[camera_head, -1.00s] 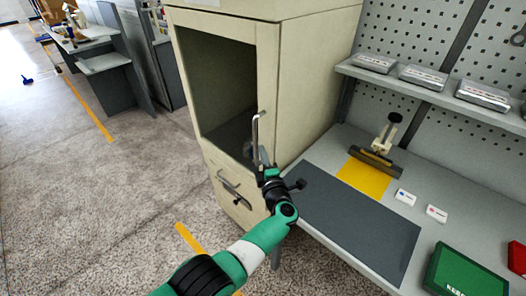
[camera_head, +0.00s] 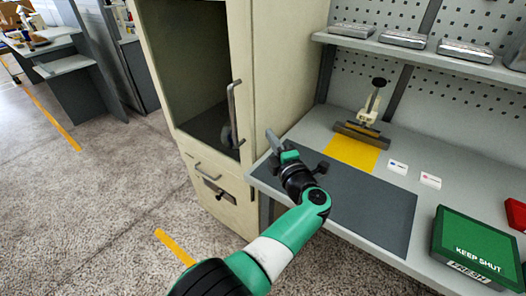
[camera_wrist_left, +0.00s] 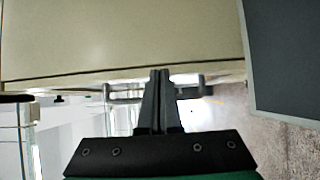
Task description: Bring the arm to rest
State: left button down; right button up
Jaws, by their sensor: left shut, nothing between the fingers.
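My left arm comes in from the bottom of the head view, green, white and black. Its left gripper (camera_head: 273,140) is shut and empty, close to the front left corner of the workbench, just right of the beige cabinet (camera_head: 290,60). It is apart from the cabinet's upright grey handle (camera_head: 233,112). In the left wrist view the two dark fingers (camera_wrist_left: 159,75) lie together, with a pale cabinet face (camera_wrist_left: 120,40) beyond them. My right gripper does not show.
A grey mat (camera_head: 370,205), a yellow patch (camera_head: 352,153) and a clamp-like tool (camera_head: 365,120) are on the workbench. A green box (camera_head: 475,245) stands at the right. Metal cases (camera_head: 403,38) line the shelf. Open floor (camera_head: 80,210) lies left.

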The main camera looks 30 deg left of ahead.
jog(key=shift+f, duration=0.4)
